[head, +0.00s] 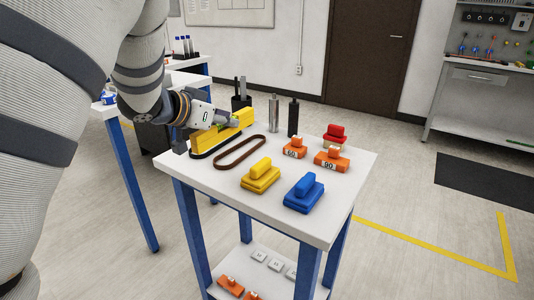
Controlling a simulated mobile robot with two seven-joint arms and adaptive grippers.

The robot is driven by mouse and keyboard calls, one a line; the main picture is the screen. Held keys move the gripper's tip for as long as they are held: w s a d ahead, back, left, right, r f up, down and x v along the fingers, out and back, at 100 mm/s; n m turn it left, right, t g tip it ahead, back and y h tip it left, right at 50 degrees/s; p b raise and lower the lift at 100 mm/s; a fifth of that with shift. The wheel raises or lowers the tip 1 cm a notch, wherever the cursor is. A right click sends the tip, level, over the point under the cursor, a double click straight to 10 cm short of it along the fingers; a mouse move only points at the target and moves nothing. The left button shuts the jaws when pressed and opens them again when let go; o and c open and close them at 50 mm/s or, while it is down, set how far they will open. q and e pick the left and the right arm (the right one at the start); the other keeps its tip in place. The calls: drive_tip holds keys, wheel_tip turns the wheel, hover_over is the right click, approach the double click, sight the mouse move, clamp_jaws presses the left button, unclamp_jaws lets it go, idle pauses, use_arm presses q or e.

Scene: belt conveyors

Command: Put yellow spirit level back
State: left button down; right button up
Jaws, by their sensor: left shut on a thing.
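The yellow spirit level (211,139) is at the left back part of the white-topped table (225,187). It lies lengthwise, pointing toward the upper right. My left gripper (232,121) reaches in from the left and is shut on the level near its right end. A dark edge shows just beneath the level; I cannot tell whether the level touches what is under it. My right gripper is not in view.
A brown belt loop (240,153) lies just right of the level. Yellow (260,179) and blue (304,194) blocks, orange numbered blocks (332,161), a red block (335,134) and dark cylinders (293,118) share the tabletop. A black cup (241,103) stands behind.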

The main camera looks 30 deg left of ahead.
sight(243, 127)
use_arm(q)
drive_tip(key=x, duration=0.4)
drive_tip(key=d+x, duration=0.1)
drive_tip(key=x, duration=0.1)
drive_tip(key=shift+f, duration=0.3)
drive_tip(key=w+f, duration=0.1)
drive_tip(key=f, duration=0.1)
drive_tip(key=w+d+f+b, duration=0.1)
drive_tip(key=shift+w+f, duration=0.3)
drive_tip(key=shift+f, duration=0.05)
drive_tip(key=shift+w+f, duration=0.2)
drive_tip(key=shift+w, duration=0.05)
drive_tip(key=f, duration=0.2)
drive_tip(key=w+f, duration=0.1)
drive_tip(key=shift+d+f+b, duration=0.1)
drive_tip(key=shift+f+b, duration=0.2)
drive_tip(key=shift+f, duration=0.05)
drive_tip(key=shift+r, duration=0.1)
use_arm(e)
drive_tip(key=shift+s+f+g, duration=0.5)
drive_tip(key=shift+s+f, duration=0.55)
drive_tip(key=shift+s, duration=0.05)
use_arm(q)
drive_tip(key=shift+s, duration=0.1)
drive_tip(key=c, duration=1.8)
unclamp_jaws()
